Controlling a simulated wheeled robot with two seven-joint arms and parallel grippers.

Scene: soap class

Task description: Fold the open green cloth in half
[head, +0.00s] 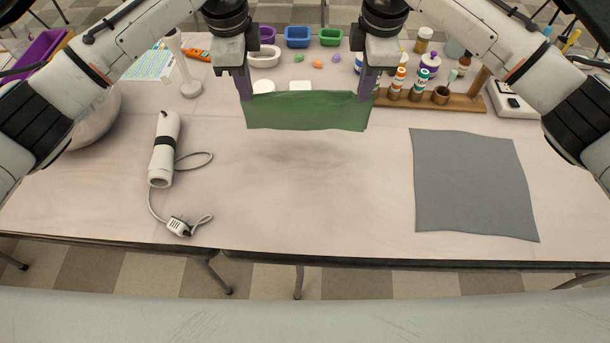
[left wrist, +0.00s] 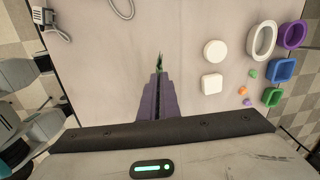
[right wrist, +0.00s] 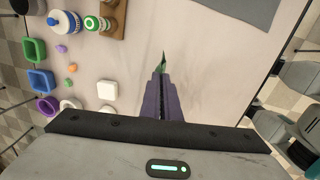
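The green cloth (head: 306,111) hangs between my two grippers above the table in the head view, with a shadow on the table beneath it. My left gripper (head: 246,92) is shut on its upper left corner. My right gripper (head: 369,92) is shut on its upper right corner. In the left wrist view a thin green edge of cloth (left wrist: 160,62) shows at the purple fingertips. A similar green edge (right wrist: 163,60) shows in the right wrist view. Whether the hanging cloth is doubled cannot be told.
A grey cloth (head: 470,183) lies flat at the right. A white corded device (head: 163,150) lies at the left. Behind are a wooden rack (head: 430,102) with bottles, a blue bin (head: 297,37) and a green bin (head: 331,37). The front middle of the table is clear.

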